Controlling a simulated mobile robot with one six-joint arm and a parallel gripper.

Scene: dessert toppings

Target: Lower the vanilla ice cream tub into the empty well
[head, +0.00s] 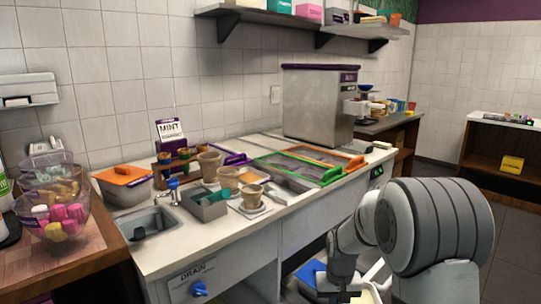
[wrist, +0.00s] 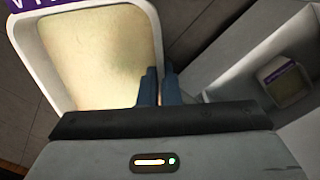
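The vanilla ice cream tub is a white, rounded container with pale cream filling and a purple label strip. It fills the upper left of the wrist view (wrist: 100,60), and part of a pale tub shows at the bottom of the head view (head: 372,288), low in front of the counter. My gripper (wrist: 160,82) has its two dark blue fingers close together at the tub's right wall, with the rim seemingly pinched between them. Freezer wells with orange-framed and green-framed lids (head: 328,176) are set in the counter. I cannot tell clearly which well is empty.
The white counter (head: 170,254) also holds a sink (head: 150,225), a grey bin (head: 205,205), cone-coloured cups (head: 252,195) and a steel machine (head: 318,105). My arm covers the head view's lower right. Another small container (wrist: 285,82) shows right in the wrist view.

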